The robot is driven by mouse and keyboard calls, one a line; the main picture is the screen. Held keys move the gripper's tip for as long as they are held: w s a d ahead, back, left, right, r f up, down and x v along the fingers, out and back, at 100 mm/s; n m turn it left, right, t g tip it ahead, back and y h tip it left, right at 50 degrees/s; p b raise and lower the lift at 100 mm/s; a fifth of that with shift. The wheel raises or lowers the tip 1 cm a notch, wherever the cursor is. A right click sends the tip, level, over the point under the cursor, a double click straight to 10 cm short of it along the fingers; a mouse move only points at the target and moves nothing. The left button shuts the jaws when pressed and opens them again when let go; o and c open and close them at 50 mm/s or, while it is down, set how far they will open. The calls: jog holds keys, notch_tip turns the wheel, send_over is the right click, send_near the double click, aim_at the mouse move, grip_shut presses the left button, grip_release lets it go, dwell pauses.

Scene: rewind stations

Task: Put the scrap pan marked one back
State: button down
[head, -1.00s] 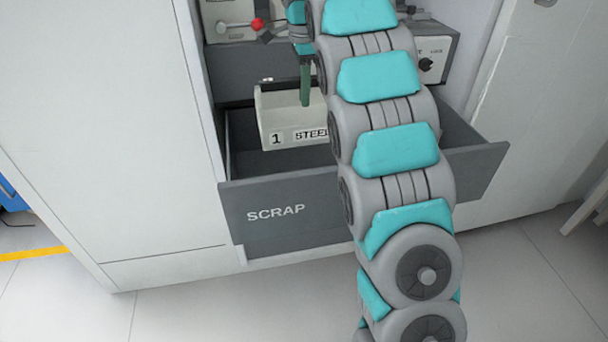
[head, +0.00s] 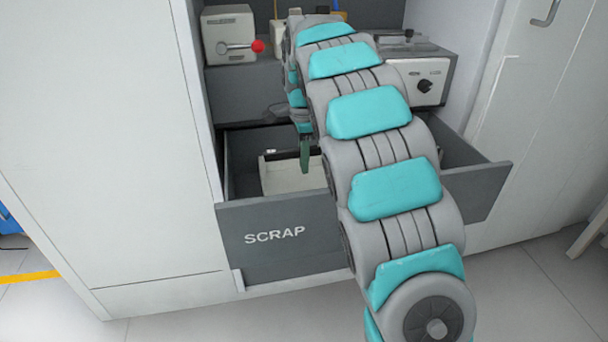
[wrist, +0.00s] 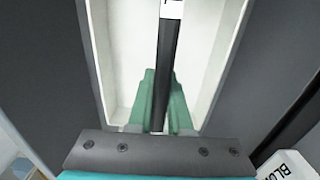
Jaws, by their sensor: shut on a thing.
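The scrap pan (head: 281,179) is a pale open box, now low inside the open SCRAP drawer (head: 325,238) in the head view. The drawer front hides its label and lower part, so I cannot tell whether it touches the drawer floor. The wrist view looks down into the pan (wrist: 120,60), which looks empty where it shows. Its black bar handle (wrist: 165,45) runs lengthwise between my green fingers. My gripper (head: 304,160) is shut on this handle; it also shows in the wrist view (wrist: 162,85).
A cream box with a red-knobbed lever (head: 229,38) stands on the shelf above the drawer at left. Cabinet walls flank the opening.

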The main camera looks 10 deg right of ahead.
aim_at(304, 186)
jog(key=shift+f+p, duration=0.35)
jog(key=shift+f, duration=1.9)
jog(key=shift+f, duration=0.15)
jog(key=c, duration=0.8)
grip_release()
jog(key=shift+c, duration=0.2)
jog(key=shift+f+b, duration=0.15)
jog(key=shift+b, duration=0.15)
jog(key=r, duration=0.8)
jog(key=shift+s+a, duration=0.25)
jog(key=shift+s, duration=0.1)
